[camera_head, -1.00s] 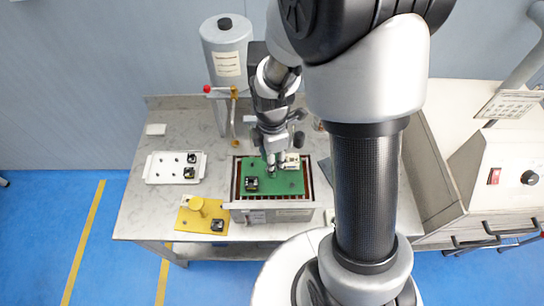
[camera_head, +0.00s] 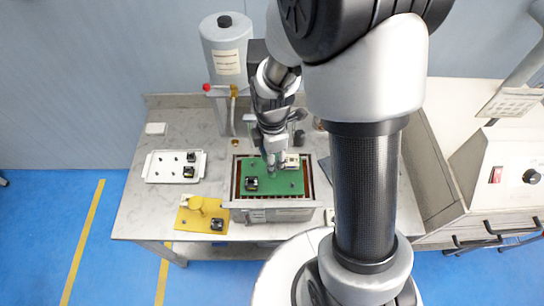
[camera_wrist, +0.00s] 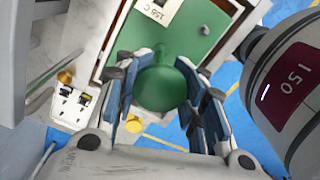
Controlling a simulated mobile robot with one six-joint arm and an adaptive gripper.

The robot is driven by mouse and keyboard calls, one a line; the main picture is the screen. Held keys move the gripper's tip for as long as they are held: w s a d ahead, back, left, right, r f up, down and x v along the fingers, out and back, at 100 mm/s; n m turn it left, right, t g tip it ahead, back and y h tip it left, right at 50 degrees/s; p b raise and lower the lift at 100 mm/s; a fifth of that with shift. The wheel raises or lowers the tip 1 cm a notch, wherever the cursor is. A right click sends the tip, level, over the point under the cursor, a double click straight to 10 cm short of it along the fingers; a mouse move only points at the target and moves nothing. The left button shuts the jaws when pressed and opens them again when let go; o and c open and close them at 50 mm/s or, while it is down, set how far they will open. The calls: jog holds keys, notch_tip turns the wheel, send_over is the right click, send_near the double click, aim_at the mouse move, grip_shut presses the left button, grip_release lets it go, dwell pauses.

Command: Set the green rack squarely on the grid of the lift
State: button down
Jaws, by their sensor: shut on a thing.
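The green rack (camera_head: 284,187) is a flat plate over the grid (camera_head: 308,178) of the lift (camera_head: 272,205), whose striped bars show along its sides. In the head view its edges run roughly parallel to the lift frame. I cannot tell whether it rests on the grid or hangs just above it. A black part (camera_head: 251,184) stands on its left side. My gripper (camera_head: 271,168) is shut on the rack's round green knob, seen between the fingers in the wrist view (camera_wrist: 160,88). The green plate (camera_wrist: 200,28) spreads behind it there.
A white tray (camera_head: 163,178) with black parts lies left of the lift. A yellow base (camera_head: 187,221) with a knob stands at the front left. A grey tank (camera_head: 226,62) and a red-tipped lever (camera_head: 206,87) are behind. A control cabinet (camera_head: 505,175) stands right.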

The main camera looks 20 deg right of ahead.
jog(key=shift+f+b, duration=0.35)
jog(key=shift+f, duration=0.1)
jog(key=c, duration=0.9)
grip_release()
jog(key=shift+c, duration=0.2)
notch_tip(320, 180, up, 12)
